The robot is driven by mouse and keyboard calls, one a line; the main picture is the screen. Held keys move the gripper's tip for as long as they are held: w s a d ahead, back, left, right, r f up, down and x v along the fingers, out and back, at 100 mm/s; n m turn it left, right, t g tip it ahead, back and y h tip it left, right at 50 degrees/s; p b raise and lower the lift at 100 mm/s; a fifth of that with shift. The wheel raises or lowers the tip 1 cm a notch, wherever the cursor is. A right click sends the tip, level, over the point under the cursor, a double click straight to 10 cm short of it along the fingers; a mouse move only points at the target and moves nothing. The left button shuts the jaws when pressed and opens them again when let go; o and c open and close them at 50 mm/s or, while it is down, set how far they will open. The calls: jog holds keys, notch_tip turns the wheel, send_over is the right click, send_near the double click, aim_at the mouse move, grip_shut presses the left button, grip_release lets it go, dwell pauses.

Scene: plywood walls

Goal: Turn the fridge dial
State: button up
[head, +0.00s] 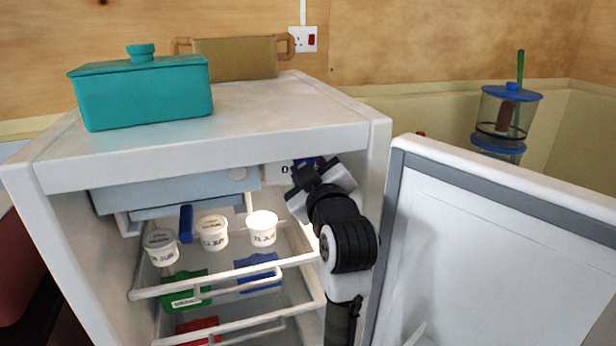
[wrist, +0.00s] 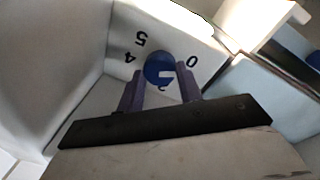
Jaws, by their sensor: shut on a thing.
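The fridge (head: 205,122) is white and its door (head: 500,270) stands open to the right. The blue round dial (wrist: 158,68) sits on a white panel inside, with the numbers 0, 4 and 5 readable around it and a pale mark on its face. In the head view my gripper (head: 308,172) reaches into the upper right of the fridge interior and mostly hides the dial. In the wrist view my gripper (wrist: 160,88) has its two purple fingers on either side of the dial, shut on it.
Wire shelves (head: 225,275) in the fridge hold several white tubs (head: 262,228), with green, blue and red packs lower down. A blue-lidded dispenser (head: 507,115) stands behind the door.

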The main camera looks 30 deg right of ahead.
jog(key=shift+n+b, duration=0.4)
jog(key=shift+n, duration=0.3)
jog(key=o, duration=1)
jog(key=shift+s, duration=0.1)
jog(key=shift+b+v, duration=2.95)
jog(key=shift+v, duration=3.9)
